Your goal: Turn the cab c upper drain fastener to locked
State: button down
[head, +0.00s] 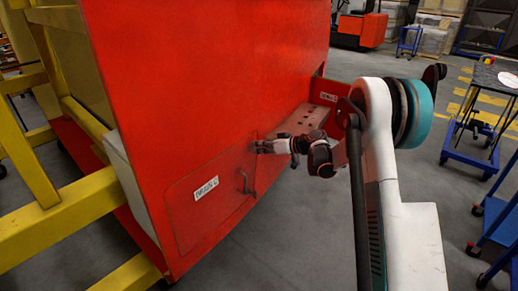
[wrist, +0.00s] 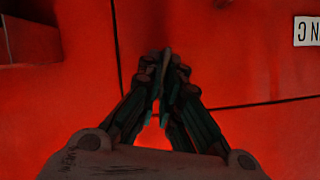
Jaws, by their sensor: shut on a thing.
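The red cab front (head: 215,80) carries a drain hatch panel (head: 200,215) with a white label (head: 206,188) low on its face. My gripper (head: 256,146) is at the hatch's upper right corner, with its fingers against the red face. In the wrist view my gripper's fingers (wrist: 163,62) come together close to the panel seams. They are shut on the upper drain fastener, which they almost wholly hide, so its angle cannot be read. A dark handle-like fitting (head: 246,183) sits lower on the hatch's right edge, apart from my gripper.
A red step with holes (head: 305,120) juts out just right of my gripper. A yellow frame (head: 60,215) stands at the left. A blue cart (head: 480,130) is at the far right. Grey floor is open between the cab and the carts.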

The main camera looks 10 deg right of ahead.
jog(key=m, duration=0.1)
jog(key=m+y, duration=0.1)
jog(key=shift+w+d+f+m+g+y+b, duration=0.2)
jog(key=shift+m+g+y+b, duration=0.1)
jog(key=shift+g+b, duration=0.1)
jog(key=m+y, duration=0.1)
jog(key=m, duration=0.1)
jog(key=shift+d+f+m+y+b, duration=0.1)
jog(key=shift+m+y+b, duration=0.2)
jog(key=shift+b, duration=0.1)
jog(key=m, duration=0.1)
jog(key=m+y+b, duration=0.1)
jog(key=m, duration=0.1)
jog(key=shift+w+f+g+y, duration=0.1)
jog(key=shift+f+g+y, duration=0.1)
jog(key=shift+g+y, duration=0.1)
jog(key=shift+f+m+y+b, duration=0.1)
jog(key=shift+m+y+b, duration=0.5)
jog(key=shift+m, duration=0.9)
jog(key=c, duration=1.8)
grip_release()
jog(key=shift+d, duration=0.1)
